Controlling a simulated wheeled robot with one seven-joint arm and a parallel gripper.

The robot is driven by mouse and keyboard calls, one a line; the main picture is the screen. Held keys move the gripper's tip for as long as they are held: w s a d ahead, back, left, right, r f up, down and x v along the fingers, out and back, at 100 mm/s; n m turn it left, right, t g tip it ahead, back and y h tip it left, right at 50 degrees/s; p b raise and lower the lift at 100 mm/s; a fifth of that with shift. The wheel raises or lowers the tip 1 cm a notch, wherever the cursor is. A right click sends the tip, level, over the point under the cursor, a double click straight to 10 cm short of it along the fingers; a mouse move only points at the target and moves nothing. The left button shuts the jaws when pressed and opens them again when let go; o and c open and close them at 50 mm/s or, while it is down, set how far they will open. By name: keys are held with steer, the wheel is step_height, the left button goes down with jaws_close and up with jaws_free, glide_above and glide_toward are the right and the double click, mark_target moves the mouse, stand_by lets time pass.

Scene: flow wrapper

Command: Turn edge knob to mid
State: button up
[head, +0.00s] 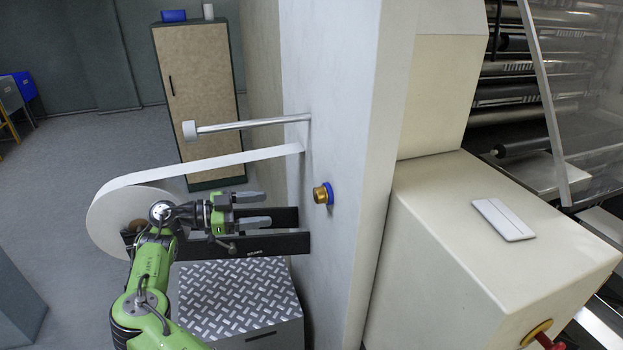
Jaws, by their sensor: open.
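The edge knob (321,194) is a small brass-coloured knob with a blue ring behind it, mounted on the pale side wall of the machine. It sticks out to the left; its turned setting is too small to read. My gripper (264,210) is to the left of the knob, at about the same height in the picture. Its two grey fingers are apart, point right toward the wall and hold nothing. A gap shows between the fingertips and the knob.
A white film roll (130,212) on dark brackets (255,244) is just beside and behind my arm, its web (225,162) running to the wall. A metal bar (250,126) juts out above. A checker-plate box (240,295) stands below. A red handle (548,341) is at lower right.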

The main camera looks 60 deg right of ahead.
mark_target(315, 196)
steer(key=shift+g+h, duration=0.3)
steer(key=shift+h, duration=0.4)
steer(key=x, duration=1.4)
steer(key=shift+w+d+f, duration=0.1)
steer(key=shift+w+d, duration=0.1)
steer(key=shift+d, duration=0.2)
steer(key=c, duration=1.1)
